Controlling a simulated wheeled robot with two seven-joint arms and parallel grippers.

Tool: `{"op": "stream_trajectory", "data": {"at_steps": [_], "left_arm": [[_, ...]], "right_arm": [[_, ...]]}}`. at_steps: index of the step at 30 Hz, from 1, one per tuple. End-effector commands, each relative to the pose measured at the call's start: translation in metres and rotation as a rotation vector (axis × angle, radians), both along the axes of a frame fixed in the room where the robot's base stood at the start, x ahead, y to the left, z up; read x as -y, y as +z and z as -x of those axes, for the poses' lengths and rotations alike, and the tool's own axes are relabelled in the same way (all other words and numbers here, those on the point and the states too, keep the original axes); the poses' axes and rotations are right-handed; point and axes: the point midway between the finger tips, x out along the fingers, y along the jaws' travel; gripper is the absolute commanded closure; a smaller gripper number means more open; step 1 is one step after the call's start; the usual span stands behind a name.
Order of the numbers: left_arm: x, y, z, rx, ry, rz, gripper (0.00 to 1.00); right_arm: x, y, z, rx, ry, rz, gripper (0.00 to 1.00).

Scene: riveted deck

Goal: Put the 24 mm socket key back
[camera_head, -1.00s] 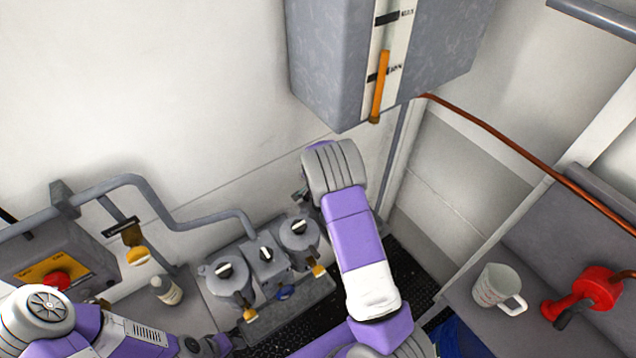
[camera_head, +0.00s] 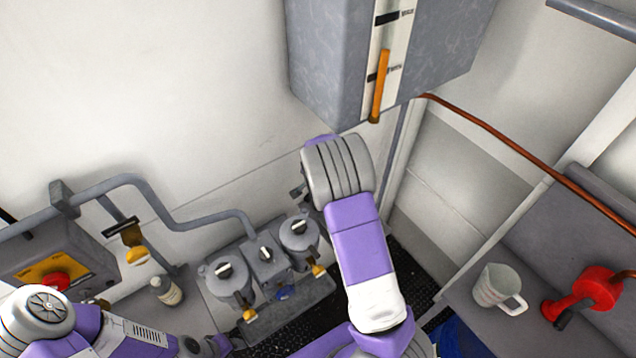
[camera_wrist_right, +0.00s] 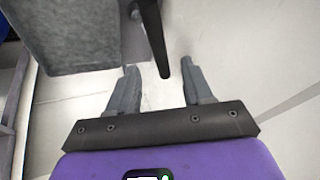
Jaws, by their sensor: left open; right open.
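I cannot make out for sure which thing is the 24 mm socket key. An orange bar (camera_head: 380,85) with a brown lower end hangs upright on a white labelled strip (camera_head: 387,40) with dark holders on the grey wall cabinet (camera_head: 330,70); the labels are too small to read. In the right wrist view, my right gripper (camera_wrist_right: 160,75) is open, and a dark rod (camera_wrist_right: 154,38) beside a grey box (camera_wrist_right: 70,35) reaches down between its fingers; I see no grip on it. In the head view the right gripper is mostly hidden behind its arm. My left gripper (camera_head: 208,346) is low at the bottom, open.
A pipe (camera_head: 165,205) runs along the wall. A control box with a red button (camera_head: 56,282) and a small bottle (camera_head: 166,290) are at left. A white mug (camera_head: 497,287) and red tool (camera_head: 590,290) sit at right.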

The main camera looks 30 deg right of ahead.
Motion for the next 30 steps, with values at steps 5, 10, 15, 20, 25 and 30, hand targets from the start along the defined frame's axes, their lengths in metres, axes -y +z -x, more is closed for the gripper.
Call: {"op": "stream_trajectory", "data": {"at_steps": [5,10,15,20,25,30], "left_arm": [[0.000,0.002,0.000,0.000,0.000,0.000,0.57],[0.000,0.004,0.000,0.000,0.000,0.000,0.57],[0.000,0.004,0.000,0.000,0.000,0.000,0.57],[0.000,0.004,0.000,0.000,0.000,0.000,0.57],[0.000,0.004,0.000,0.000,0.000,0.000,0.57],[0.000,0.004,0.000,0.000,0.000,0.000,0.57]], "right_arm": [[-0.009,0.031,0.013,0.002,0.003,-0.001,0.50],[-0.011,0.045,0.020,0.000,0.000,-0.001,0.50],[-0.012,0.048,0.023,-0.001,-0.001,-0.001,0.50],[-0.012,0.048,0.023,-0.001,-0.001,-0.001,0.50],[-0.012,0.048,0.022,-0.001,-0.001,-0.001,0.50],[-0.012,0.048,0.022,-0.001,-0.001,-0.001,0.50]]}}
